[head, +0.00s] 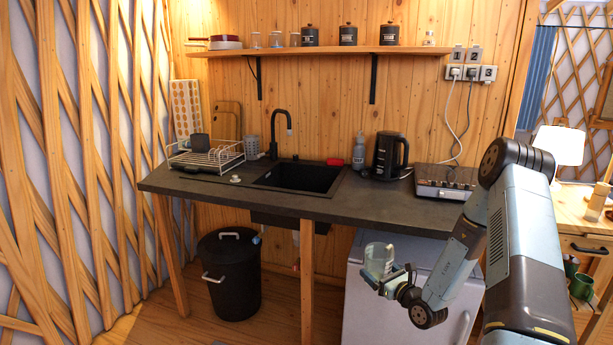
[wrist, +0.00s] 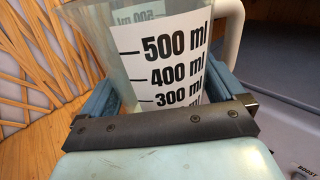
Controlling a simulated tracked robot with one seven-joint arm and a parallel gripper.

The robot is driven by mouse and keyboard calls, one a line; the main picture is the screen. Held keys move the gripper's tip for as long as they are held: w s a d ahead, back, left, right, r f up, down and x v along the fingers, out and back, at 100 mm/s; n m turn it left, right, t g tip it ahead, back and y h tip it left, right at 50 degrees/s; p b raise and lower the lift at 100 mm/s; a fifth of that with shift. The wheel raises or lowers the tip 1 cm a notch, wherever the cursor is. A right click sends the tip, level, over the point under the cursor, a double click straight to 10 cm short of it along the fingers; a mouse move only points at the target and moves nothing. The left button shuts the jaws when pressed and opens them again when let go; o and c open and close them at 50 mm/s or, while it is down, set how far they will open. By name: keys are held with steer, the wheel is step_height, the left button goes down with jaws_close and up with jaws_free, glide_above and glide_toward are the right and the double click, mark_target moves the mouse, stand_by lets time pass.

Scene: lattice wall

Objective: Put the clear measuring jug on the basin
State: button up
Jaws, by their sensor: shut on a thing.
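The clear measuring jug (head: 378,260) is held by my gripper (head: 388,281) in front of the counter, below its top and before the white cabinet. In the wrist view the jug (wrist: 165,50) fills the space between the two fingers (wrist: 160,90), with black millilitre marks and a white handle at its right. It looks about upright in the head view. The basin (head: 300,178) is a black sink set into the dark counter, empty as far as I can see, up and left of my gripper. A black tap (head: 281,130) stands behind it.
On the counter (head: 370,208), a dish rack (head: 207,158) with a dark mug stands left of the basin. A grey bottle (head: 359,152), black kettle (head: 389,155) and hob (head: 445,181) stand to the right. A black bin (head: 231,274) stands below. The counter's front edge lies between jug and basin.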

step_height(320, 180, up, 14)
steer(key=w+m+t+h, duration=0.1)
steer(key=w+m+h, duration=0.1)
steer(key=w+h, duration=0.1)
steer(key=shift+r+h, duration=0.25)
steer(key=shift+h, duration=0.05)
steer(key=shift+s, duration=0.1)
